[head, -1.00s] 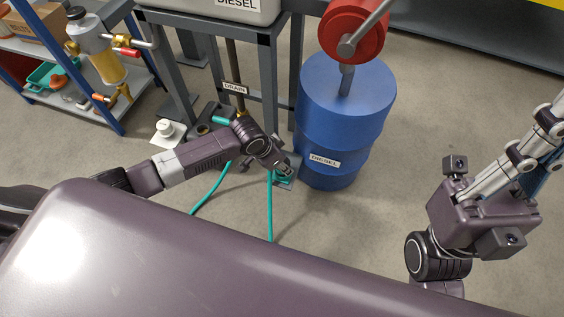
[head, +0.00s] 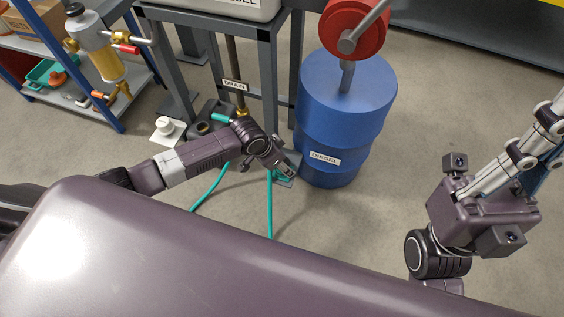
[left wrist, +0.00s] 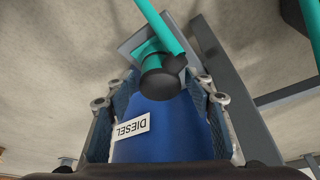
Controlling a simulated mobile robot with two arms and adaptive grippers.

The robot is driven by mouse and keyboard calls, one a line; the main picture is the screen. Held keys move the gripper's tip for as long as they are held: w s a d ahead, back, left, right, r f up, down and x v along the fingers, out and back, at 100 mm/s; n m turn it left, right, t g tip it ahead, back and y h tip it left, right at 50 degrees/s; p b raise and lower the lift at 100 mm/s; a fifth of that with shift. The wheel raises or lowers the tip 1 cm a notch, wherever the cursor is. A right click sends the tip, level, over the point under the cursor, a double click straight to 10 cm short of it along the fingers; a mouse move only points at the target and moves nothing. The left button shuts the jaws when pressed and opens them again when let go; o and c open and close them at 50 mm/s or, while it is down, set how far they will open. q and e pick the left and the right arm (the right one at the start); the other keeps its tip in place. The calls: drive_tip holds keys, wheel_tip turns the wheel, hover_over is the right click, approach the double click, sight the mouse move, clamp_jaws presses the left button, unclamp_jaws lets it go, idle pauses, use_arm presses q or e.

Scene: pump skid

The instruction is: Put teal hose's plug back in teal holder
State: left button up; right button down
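In the left wrist view a teal hose (left wrist: 158,28) runs down to a black plug end (left wrist: 160,82) beside the teal holder (left wrist: 147,52) on a grey plate. How far the plug sits in the holder is unclear. My left gripper (left wrist: 160,92) is open, its fingers apart on either side of the black end; no grip on it shows. In the head view my left gripper (head: 284,170) is low beside the blue drum, partly hiding the holder, and the hose (head: 270,210) hangs below. My right gripper (head: 490,205) is at the right; its fingertips are out of frame.
The blue DIESEL drum (head: 340,125) stands just right of my left gripper. The grey tank stand (head: 270,80) and DRAIN pipe (head: 238,100) are behind. A second teal hose (head: 211,186) lies left. A shelf (head: 100,115) stands far left. Floor between drum and right arm is clear.

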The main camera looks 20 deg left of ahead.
use_arm(q)
drive_tip(key=shift+o, duration=0.2)
drive_tip(key=v, duration=1.2)
drive_tip(key=shift+s+f, duration=0.1)
